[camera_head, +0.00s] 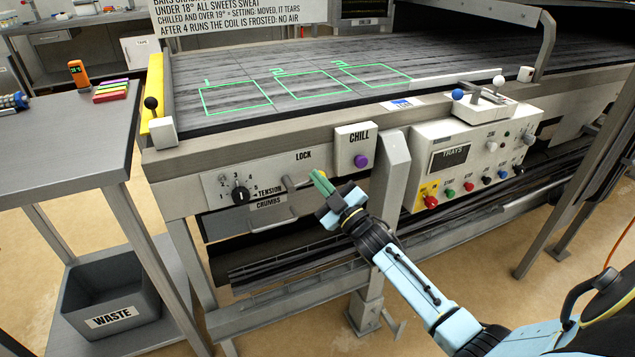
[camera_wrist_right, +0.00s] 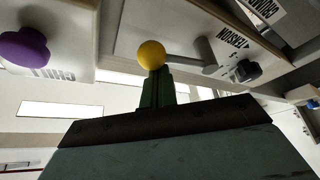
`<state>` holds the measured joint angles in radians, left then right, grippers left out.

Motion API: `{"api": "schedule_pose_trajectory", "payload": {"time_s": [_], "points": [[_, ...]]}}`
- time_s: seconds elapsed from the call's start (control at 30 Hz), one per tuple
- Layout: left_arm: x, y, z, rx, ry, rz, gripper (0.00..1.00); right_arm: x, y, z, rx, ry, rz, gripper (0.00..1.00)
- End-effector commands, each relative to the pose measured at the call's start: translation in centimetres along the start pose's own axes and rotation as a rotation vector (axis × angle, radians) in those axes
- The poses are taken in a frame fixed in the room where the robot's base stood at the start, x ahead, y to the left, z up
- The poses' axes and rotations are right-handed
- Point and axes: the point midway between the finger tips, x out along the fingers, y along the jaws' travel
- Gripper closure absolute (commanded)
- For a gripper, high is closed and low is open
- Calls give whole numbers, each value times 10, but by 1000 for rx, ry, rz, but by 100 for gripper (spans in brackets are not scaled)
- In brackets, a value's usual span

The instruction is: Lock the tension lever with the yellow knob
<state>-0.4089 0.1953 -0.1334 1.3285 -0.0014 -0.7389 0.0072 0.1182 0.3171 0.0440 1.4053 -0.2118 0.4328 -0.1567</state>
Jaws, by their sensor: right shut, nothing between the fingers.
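The tension lever's yellow knob (camera_wrist_right: 151,54) shows in the right wrist view, with its grey arm (camera_wrist_right: 190,65) running to the right. In the head view the grey lever arm (camera_head: 298,184) sticks out of the front panel below the LOCK label, and its knob is hidden by my fingers. My right gripper (camera_head: 321,180) has green fingers, is shut with nothing between them, and has its tips right at the knob. I cannot tell whether they touch it. The fingers also show in the right wrist view (camera_wrist_right: 157,88). My left gripper is not in view.
The panel carries a black TENSION dial (camera_head: 240,194) left of the lever and a CHILL box with a purple button (camera_head: 361,161) to the right. A CRUMBS handle (camera_head: 283,219) sits below. A grey post (camera_head: 390,185) stands close right of my gripper.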

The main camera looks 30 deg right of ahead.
Motion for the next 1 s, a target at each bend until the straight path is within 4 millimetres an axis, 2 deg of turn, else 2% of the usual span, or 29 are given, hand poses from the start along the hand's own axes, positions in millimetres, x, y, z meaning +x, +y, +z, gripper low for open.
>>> {"api": "schedule_pose_trajectory", "payload": {"time_s": [0.3,1.0], "points": [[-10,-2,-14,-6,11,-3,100,-3,-3,6,99,0,48,100],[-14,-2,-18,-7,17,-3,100,-2,-3,5,114,0,55,100]]}}
